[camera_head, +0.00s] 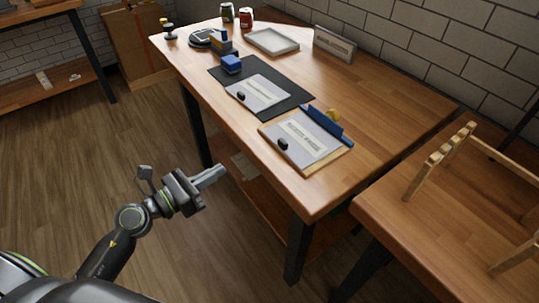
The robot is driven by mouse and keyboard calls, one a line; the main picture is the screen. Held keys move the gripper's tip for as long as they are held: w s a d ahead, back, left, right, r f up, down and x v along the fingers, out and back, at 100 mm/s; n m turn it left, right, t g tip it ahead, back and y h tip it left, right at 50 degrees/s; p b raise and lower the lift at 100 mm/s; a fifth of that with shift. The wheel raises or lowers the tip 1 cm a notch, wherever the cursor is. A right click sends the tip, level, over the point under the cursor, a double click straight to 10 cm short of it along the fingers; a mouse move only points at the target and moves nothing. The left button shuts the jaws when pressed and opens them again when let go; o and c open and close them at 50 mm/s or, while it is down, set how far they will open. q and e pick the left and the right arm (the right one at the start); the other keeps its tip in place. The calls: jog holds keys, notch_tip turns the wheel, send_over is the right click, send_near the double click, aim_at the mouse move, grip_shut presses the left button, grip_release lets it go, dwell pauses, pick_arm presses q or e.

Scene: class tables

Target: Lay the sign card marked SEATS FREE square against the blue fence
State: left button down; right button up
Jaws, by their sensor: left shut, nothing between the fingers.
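A wooden board (341,157) lies near the front right of the table, with the blue fence (327,125) standing along its far side. A pale sign card (312,146) with a dark knob lies on the board, close to the fence; I cannot tell whether it touches. A second pale card (266,90) with a dark knob lies on a dark mat (294,99) behind it. The lettering on both is too small to read, so I cannot tell which says SEATS FREE. My left gripper (218,174) is shut and empty, over the floor left of the table. My right gripper is out of view.
A blue block (231,64) sits at the mat's far left end. Behind stand a grey tray (272,41), a framed sign (335,44) and two cans. The table's right side is clear.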

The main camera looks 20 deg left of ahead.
pick_arm(q)
jog(key=s+d+r+m+h, duration=0.1)
jog(key=d+r+m, duration=0.1)
jog(key=m, duration=0.1)
jog(key=p, duration=0.3)
send_near(273, 155)
jog(key=shift+g, duration=0.4)
jog(key=w+d+r, duration=0.1)
jog(key=w, duration=0.1)
jog(key=w+d+r, duration=0.1)
jog(key=w+d, duration=0.1)
jog(key=w+d+r, duration=0.1)
jog(key=w+r, duration=0.1)
jog(key=shift+d+r, duration=0.1)
jog(key=shift+d, duration=0.15)
jog(key=shift+w+d, duration=0.4)
jog(key=shift+w, duration=0.1)
jog(key=shift+w+d+p, duration=0.3)
jog(key=shift+w+d, duration=0.15)
jog(key=shift+w, duration=0.15)
jog(key=shift+s+a+r, duration=0.1)
jog(key=shift+s+r, duration=0.05)
